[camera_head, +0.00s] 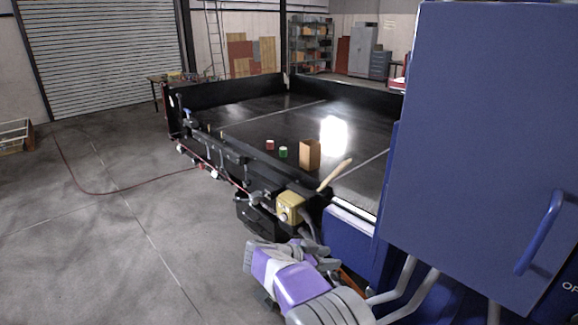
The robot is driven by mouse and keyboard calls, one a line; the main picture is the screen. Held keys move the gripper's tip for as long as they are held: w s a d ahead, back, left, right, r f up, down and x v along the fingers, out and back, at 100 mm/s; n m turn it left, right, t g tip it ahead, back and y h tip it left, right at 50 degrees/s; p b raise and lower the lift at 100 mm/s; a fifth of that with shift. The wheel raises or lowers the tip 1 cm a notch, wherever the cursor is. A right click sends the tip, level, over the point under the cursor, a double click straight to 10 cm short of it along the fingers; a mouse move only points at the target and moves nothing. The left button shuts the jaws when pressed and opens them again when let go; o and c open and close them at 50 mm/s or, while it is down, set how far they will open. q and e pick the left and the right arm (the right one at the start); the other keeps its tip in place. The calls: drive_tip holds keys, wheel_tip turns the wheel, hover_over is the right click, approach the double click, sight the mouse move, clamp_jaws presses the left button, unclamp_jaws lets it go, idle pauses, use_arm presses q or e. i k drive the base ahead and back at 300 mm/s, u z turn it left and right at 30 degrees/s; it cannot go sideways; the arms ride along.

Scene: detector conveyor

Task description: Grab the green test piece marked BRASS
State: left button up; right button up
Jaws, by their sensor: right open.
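A small green piece (283,152) with a pale top stands upright on the black conveyor bed (255,125), near its front side. It is too small for any marking to be read. My right gripper (322,250) is at the lower middle, below and in front of the conveyor's near edge. It is open and apart from the green piece. Its fingers are small and partly hard to make out. My left gripper does not show.
A red piece (270,145) stands just left of the green one. A brown box (310,154) stands to its right. A wooden handle (334,175) and a yellow unit (290,207) are at the near edge. A large blue cabinet (475,130) blocks the right side.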

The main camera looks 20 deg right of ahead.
sight(283, 151)
drive_tip(key=u, duration=0.1)
drive_tip(key=k, duration=0.25)
drive_tip(key=z, duration=0.2)
drive_tip(key=i, duration=2.75)
drive_tip(key=u, duration=0.25)
